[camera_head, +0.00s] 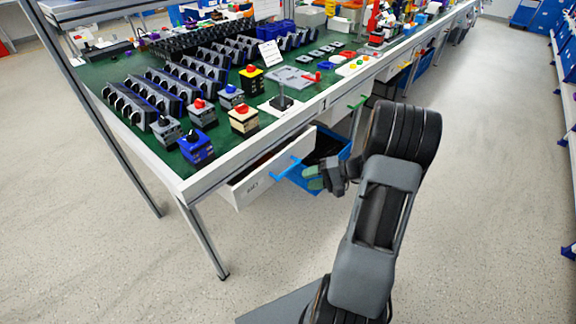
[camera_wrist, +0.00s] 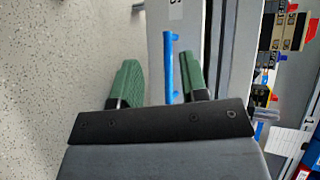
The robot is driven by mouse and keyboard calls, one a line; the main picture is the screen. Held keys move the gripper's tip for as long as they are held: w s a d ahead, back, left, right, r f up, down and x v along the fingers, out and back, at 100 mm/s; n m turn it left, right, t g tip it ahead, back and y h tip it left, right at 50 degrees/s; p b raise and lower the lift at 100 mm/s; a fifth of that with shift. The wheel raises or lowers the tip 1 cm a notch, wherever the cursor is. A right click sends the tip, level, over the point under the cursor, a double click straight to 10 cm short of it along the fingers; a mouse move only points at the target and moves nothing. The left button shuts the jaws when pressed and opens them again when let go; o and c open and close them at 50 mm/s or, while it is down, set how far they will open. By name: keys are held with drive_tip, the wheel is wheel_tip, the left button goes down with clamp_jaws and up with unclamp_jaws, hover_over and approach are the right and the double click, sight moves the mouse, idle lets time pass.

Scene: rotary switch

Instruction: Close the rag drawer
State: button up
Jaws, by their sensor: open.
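The rag drawer (camera_head: 252,185) is pulled out below the near edge of the green-topped workbench. Its white front bears a small label that I cannot fully read, and a blue bar handle (camera_head: 285,168). Dark contents show inside it. My gripper (camera_head: 315,178) is open, in front of the drawer and just right of the handle in the head view. In the wrist view the handle (camera_wrist: 169,68) appears between the two green fingers (camera_wrist: 162,82), nearer the right one. The white drawer front (camera_wrist: 157,40) lies beyond it. I cannot tell whether a finger touches the handle.
A blue bin (camera_head: 345,150) stands under the bench beside the drawer. The floor (camera_head: 480,200) to the right is clear.

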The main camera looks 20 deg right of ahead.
sight(290, 170)
drive_tip(key=w+d+f+m+t, duration=0.1)
drive_tip(key=d+f+m+t, duration=0.1)
drive_tip(key=d+t, duration=0.3)
drive_tip(key=x, duration=0.6)
drive_tip(key=b+x, duration=0.1)
drive_tip(key=x, duration=0.5)
drive_tip(key=shift+w+f, duration=0.25)
drive_tip(key=shift+w, duration=0.15)
clamp_jaws()
